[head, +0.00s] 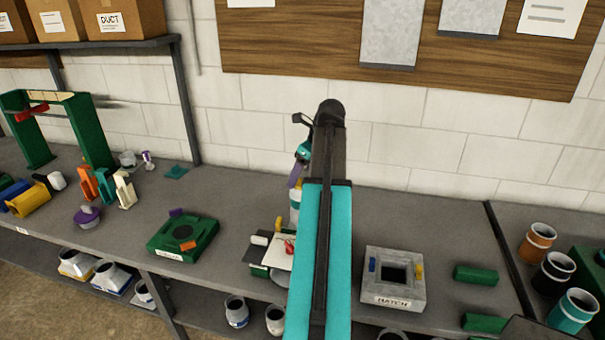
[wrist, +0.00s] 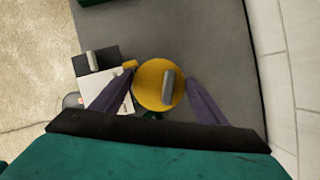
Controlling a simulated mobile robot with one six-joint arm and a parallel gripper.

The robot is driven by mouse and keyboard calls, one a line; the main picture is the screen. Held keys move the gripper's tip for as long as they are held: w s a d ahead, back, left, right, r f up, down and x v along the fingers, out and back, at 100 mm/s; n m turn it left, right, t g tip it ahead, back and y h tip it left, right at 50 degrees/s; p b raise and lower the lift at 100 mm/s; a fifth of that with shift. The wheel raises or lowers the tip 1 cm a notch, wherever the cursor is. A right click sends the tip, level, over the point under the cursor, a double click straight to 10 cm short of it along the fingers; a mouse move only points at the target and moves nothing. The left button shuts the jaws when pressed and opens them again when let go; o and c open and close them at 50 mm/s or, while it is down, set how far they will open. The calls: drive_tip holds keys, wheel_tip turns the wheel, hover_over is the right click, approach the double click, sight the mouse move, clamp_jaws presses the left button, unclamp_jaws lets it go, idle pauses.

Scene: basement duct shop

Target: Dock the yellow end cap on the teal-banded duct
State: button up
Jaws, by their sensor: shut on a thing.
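The yellow end cap (wrist: 152,82) is a round disc with a grey bar handle on top, in the wrist view. My gripper (wrist: 160,88) is shut on it, with one purple finger on each side. In the head view my gripper (head: 297,174) is largely hidden behind my teal arm. A pale upright duct (head: 295,207) shows just below it, beside my arm, with what looks like a teal band. Most of this duct is hidden, and I cannot tell whether the cap touches it.
A white-and-dark block (head: 275,254) with a red piece lies beside the pale duct. A grey hatch box (head: 395,279) stands to the right and a green fixture (head: 183,238) to the left. Orange-banded (head: 537,243) and dark (head: 555,274) ducts stand far right. The wall is close behind.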

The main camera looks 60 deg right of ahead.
drive_tip(key=shift+f, duration=0.15)
drive_tip(key=o, duration=0.8)
drive_tip(key=v, duration=1.1)
idle(0.9)
drive_tip(key=shift+w, duration=0.15)
idle(0.6)
